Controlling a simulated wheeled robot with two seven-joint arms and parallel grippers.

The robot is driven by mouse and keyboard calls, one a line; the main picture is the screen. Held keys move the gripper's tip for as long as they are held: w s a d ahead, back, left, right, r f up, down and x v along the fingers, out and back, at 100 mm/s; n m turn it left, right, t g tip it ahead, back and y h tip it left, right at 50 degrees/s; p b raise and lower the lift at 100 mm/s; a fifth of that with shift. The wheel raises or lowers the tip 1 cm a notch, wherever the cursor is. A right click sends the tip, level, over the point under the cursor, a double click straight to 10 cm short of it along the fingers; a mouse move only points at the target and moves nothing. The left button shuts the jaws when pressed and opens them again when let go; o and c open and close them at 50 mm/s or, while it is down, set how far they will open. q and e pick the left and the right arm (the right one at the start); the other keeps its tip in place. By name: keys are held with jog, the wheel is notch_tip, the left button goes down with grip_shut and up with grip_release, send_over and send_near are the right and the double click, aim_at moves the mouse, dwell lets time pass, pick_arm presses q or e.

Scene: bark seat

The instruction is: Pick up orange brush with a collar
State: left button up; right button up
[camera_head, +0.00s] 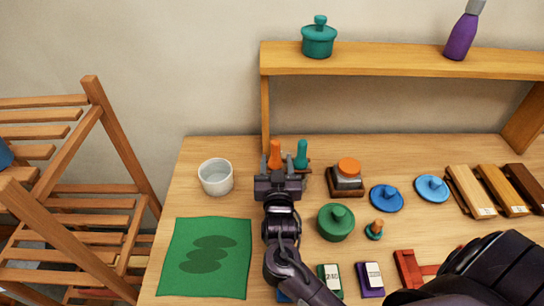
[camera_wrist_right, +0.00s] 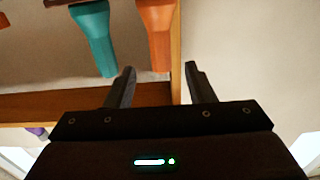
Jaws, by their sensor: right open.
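The orange brush (camera_head: 274,152) stands upright at the back of the table, its handle showing. Its lower part is hidden behind my right gripper (camera_head: 278,170), and I cannot make out a collar. A teal brush (camera_head: 301,152) stands just right of it. In the right wrist view the orange handle (camera_wrist_right: 157,30) lies beyond the fingertips, roughly in line with the gap between them. The teal handle (camera_wrist_right: 93,38) is left of it there. The right gripper (camera_wrist_right: 160,78) is open and empty, apart from the orange handle. My left gripper is not in view.
A green lidded pot (camera_head: 335,222) is near my forearm. A wooden shelf (camera_head: 400,60) spans the back. A green cloth (camera_head: 205,258) lies front left.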

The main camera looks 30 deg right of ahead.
aim_at(275, 149)
jog(key=shift+w+d+r, duration=0.2)
jog(key=shift+w+d, duration=0.05)
jog(key=shift+w, duration=0.15)
jog(key=p+x, duration=0.2)
jog(key=x, duration=0.2)
jog(key=shift+w, duration=0.35)
jog(key=shift+w+d+f+p, duration=0.15)
jog(key=shift+w+p, duration=0.1)
jog(key=shift+p, duration=0.05)
jog(key=shift+d, duration=0.1)
jog(key=c, duration=0.9)
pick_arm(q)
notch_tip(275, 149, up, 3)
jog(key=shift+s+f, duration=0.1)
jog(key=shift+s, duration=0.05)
pick_arm(e)
grip_shut()
